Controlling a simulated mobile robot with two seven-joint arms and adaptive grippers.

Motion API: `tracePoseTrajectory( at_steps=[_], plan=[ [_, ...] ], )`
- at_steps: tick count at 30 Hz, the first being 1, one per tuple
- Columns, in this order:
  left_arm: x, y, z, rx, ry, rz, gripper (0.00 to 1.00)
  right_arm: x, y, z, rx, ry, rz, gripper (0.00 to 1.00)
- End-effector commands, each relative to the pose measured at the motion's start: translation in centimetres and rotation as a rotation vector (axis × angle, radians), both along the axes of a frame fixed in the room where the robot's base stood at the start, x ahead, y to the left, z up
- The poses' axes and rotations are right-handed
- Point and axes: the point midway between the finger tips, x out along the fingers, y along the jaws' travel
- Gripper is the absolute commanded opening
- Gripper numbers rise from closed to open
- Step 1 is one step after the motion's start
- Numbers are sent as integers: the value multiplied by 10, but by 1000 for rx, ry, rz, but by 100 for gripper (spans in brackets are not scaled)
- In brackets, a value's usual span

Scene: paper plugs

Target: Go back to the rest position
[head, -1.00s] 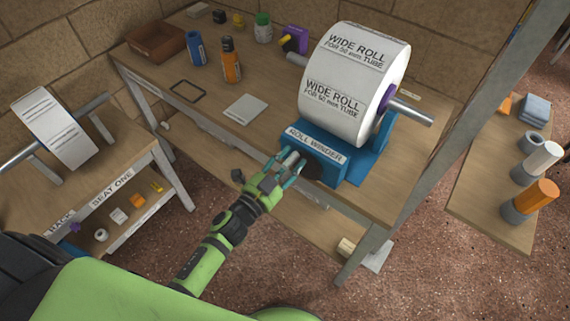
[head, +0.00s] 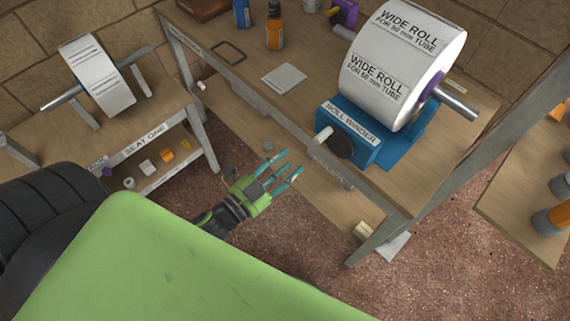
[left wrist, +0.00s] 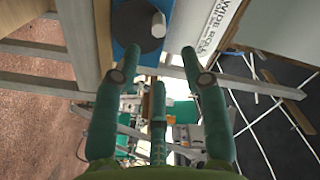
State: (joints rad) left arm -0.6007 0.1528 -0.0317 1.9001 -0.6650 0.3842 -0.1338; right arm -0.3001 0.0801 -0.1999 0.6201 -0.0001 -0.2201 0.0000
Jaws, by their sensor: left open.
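My left gripper (head: 282,172) is open and empty, with its teal fingers spread. It is in front of the workbench, below and left of the blue roll winder (head: 377,140), and apart from it. The winder's pale crank handle (head: 323,135) sticks out from its dark disc; the handle also shows at the top of the left wrist view (left wrist: 158,24). A large white wide roll (head: 405,62) sits on the winder's metal shaft. In the left wrist view my left fingers (left wrist: 158,75) are well apart with nothing between them. My right gripper is not in view.
The workbench (head: 330,80) holds an orange bottle (head: 275,28), a blue can (head: 241,14) and a paper pad (head: 284,78). A smaller bench at left carries a roll of labels (head: 97,75) on a shaft. A bench leg (head: 375,240) stands at right. Open floor lies below.

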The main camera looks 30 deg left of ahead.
Motion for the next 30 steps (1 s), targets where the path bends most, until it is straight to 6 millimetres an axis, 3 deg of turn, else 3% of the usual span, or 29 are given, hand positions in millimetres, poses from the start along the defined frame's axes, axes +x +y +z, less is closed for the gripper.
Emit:
tracePoseTrajectory(
  at_steps=[11,14,17,20,23,26,30],
  plan=[
    [0,0,-1,-1,3,1,44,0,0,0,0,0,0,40],
    [1,2,-15,-15,39,16,44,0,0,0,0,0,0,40],
    [-1,9,-56,-56,150,61,44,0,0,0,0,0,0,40],
    [-12,19,-122,-117,327,137,44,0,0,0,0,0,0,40],
    [-36,29,-195,-178,535,229,44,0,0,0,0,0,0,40],
    [-72,36,-261,-225,744,325,44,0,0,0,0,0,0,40],
    [-144,43,-340,-271,1039,472,44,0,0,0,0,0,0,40]
  ],
)
